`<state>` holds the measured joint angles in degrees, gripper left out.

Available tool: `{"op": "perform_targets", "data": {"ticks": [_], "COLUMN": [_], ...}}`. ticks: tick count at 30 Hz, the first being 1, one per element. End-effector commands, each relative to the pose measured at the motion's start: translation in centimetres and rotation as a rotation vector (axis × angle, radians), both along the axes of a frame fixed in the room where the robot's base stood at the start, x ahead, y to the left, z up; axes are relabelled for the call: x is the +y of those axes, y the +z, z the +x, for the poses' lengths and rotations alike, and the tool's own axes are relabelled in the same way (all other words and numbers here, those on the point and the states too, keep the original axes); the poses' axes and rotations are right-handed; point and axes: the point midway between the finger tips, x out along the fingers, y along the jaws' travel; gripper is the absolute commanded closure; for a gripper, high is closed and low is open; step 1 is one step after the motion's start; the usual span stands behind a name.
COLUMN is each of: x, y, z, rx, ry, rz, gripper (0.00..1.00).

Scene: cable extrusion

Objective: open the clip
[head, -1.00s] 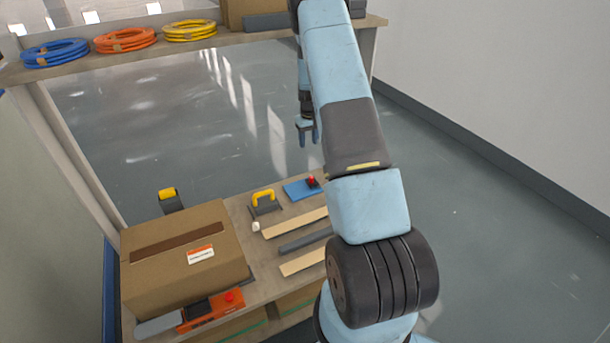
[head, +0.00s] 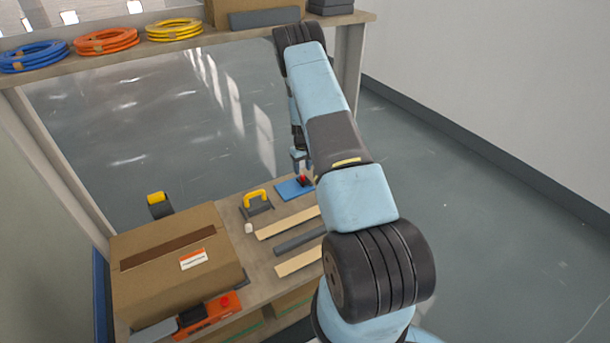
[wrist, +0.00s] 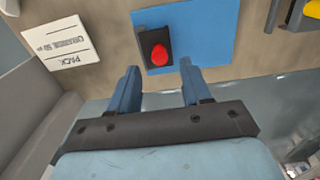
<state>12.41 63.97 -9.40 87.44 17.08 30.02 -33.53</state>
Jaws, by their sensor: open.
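A small black block with a red knob (wrist: 159,54) sits on a blue plate (wrist: 208,30) on the bench. The red knob also shows in the head view (head: 304,181), at the plate's right side. I cannot tell for certain whether this black and red piece is the clip. My gripper (wrist: 157,76) is open and empty. In the wrist view its two blue fingers reach toward the plate, with the red knob between their lines. In the head view my gripper (head: 300,163) is just above the blue plate. Whether it touches anything is unclear.
A black piece with a yellow handle (head: 256,197) stands left of the plate. Wooden and grey strips (head: 288,222) lie nearer. A cardboard box (head: 170,262) and an orange tool (head: 207,315) fill the left. A white label card (wrist: 61,43) lies by the plate.

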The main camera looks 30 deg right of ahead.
Motion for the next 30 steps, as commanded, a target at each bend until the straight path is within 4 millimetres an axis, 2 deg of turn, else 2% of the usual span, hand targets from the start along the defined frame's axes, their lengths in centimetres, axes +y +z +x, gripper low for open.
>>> {"op": "perform_targets", "data": {"ticks": [3,9,21,23,30], "x": [0.0,0.0,0.0,0.0,-0.1], "y": [-2.0,-4.0,-4.6,-4.6,-4.6], "z": [0.0,0.0,0.0,0.0,0.0], "rx": [0.001,0.0,0.0,0.0,0.0], "ry": [0.0,0.001,0.0,0.0,0.0], "rz": [0.0,0.0,0.0,0.0,0.0], "gripper": [0.52,0.52,0.52,0.56,0.79]}}
